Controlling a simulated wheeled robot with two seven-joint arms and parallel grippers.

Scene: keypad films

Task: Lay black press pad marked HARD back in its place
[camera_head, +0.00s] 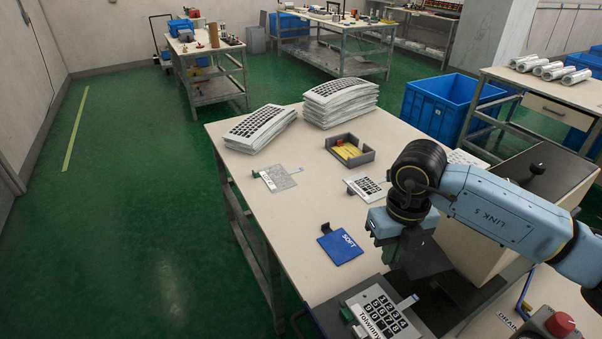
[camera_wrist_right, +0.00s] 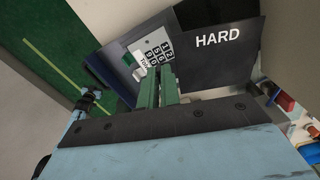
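My right gripper (camera_head: 400,254) hangs over the right part of the table, fingers down. Its green fingers (camera_wrist_right: 159,88) are close together in the wrist view, at the edge of the black press pad marked HARD (camera_wrist_right: 222,60). They appear shut on the pad's grip, which they hide. The pad looks raised, much nearer to the wrist camera than the keypad behind it. In the head view the black pad (camera_head: 428,262) shows partly beside the gripper, its word not readable. The blue pad marked SOFT (camera_head: 341,247) lies flat on the table. My left gripper is not in view.
A keypad film (camera_head: 380,313) lies in the dark fixture at the table's near edge; it also shows in the wrist view (camera_wrist_right: 152,52). Film stacks (camera_head: 340,100), a grey tray with yellow pieces (camera_head: 350,151) and two loose films stand farther back. Bare table lies left of SOFT.

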